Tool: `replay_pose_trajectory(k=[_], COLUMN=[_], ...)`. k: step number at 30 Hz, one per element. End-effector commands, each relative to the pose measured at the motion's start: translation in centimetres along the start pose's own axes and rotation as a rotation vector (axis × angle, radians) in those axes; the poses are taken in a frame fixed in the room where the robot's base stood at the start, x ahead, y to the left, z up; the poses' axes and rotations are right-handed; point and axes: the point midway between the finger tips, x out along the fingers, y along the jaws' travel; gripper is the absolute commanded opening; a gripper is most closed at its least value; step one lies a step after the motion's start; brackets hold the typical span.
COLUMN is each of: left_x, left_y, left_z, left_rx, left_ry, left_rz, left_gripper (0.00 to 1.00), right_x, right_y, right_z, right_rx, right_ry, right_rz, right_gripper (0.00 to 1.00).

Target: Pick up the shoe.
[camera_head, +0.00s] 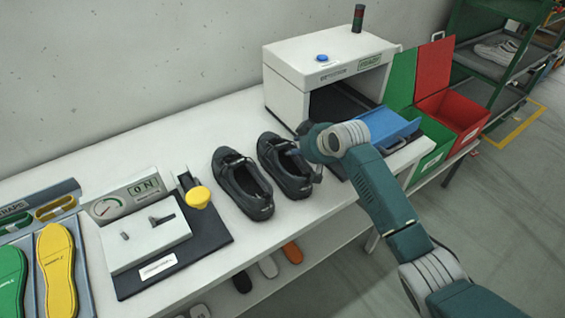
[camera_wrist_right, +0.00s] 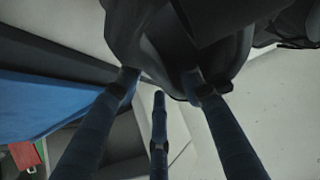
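Two black shoes stand side by side on the white table in the head view, the left shoe (camera_head: 243,186) and the right shoe (camera_head: 286,172). My right gripper (camera_head: 298,153) is at the right shoe's upper right side, and its wrist covers a part of that shoe. In the right wrist view, the dark shoe (camera_wrist_right: 195,28) fills the top centre. The spread fingers of my right gripper (camera_wrist_right: 162,82) reach up to its edge with a gap between them. The fingertips overlap the shoe's edge; firm contact is not clear. My left gripper is not in view.
A white box machine (camera_head: 310,78) with a blue tray (camera_head: 388,127) stands behind and right of the shoes. Green (camera_head: 433,150) and red (camera_head: 465,112) bins are further right. A press device (camera_head: 150,243) with a yellow knob lies left. The table's front edge is close.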

Motion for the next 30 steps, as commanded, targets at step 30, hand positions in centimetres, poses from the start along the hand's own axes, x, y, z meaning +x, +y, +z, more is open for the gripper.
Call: replay_pose_trajectory(k=[30], left_x=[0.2], left_y=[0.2], left_z=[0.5], left_rx=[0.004], left_ry=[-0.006], left_rz=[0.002], left_gripper=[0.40], right_x=[-0.8], right_y=[0.0], right_z=[-1.0], right_rx=[-0.001], right_ry=[0.007], right_rz=[0.000], right_gripper=[0.00])
